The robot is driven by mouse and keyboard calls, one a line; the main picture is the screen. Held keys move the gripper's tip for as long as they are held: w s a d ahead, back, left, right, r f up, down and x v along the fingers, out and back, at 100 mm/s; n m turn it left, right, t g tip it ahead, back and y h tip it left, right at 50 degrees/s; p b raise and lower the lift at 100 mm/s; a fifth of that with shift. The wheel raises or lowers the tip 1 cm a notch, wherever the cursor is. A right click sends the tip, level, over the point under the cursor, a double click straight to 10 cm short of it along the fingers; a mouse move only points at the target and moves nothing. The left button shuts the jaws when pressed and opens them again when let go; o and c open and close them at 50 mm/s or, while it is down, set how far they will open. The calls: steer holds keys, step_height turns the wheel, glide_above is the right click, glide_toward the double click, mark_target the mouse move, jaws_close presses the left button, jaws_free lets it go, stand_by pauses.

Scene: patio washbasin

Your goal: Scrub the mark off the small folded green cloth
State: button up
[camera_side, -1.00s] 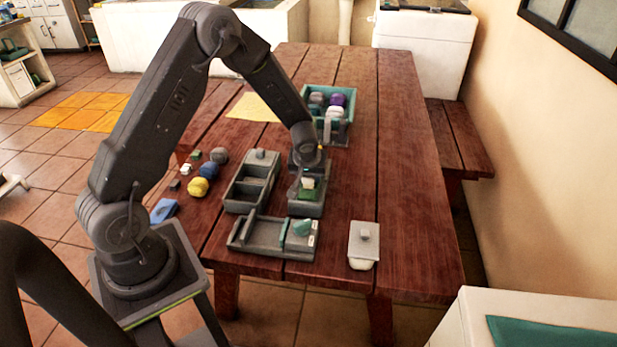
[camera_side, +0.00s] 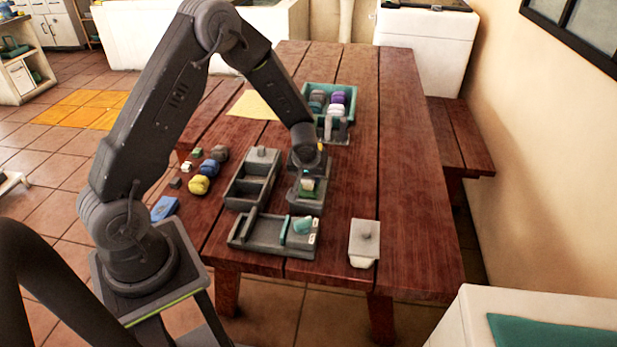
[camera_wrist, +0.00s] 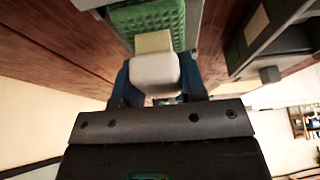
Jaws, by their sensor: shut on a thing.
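The folded green cloth (camera_side: 307,194) lies in a small grey tray (camera_side: 306,208) on the wooden table. In the wrist view the cloth (camera_wrist: 148,18) looks textured, and no mark on it can be made out. My gripper (camera_wrist: 158,93) is shut on a small block, pale tan and white (camera_wrist: 155,70). The block also shows in the side view (camera_side: 307,185), at the cloth, below my gripper (camera_side: 307,178). It overlaps the cloth's edge in the wrist view; whether it touches is hard to tell.
A grey divided box (camera_side: 252,180) stands left of the tray, and a long grey holder (camera_side: 272,236) with a teal piece in front. A teal bin (camera_side: 347,97) of rolled items stands behind. A lidded grey box (camera_side: 364,240) is front right.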

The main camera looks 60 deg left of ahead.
steer(key=shift+w+a, duration=0.55)
steer(key=shift+a, duration=0.05)
steer(key=shift+s+d, duration=1.05)
steer(key=shift+s, duration=0.05)
steer(key=shift+w+a+r, duration=0.1)
steer(key=shift+w+a, duration=0.95)
steer(key=shift+w, duration=0.05)
steer(key=shift+s+d, duration=1.05)
steer(key=shift+w+a, duration=1.05)
steer(key=shift+s+d, duration=1.05)
steer(key=shift+w+a+f, duration=0.2)
steer(key=shift+w+a, duration=0.85)
steer(key=shift+a, duration=0.05)
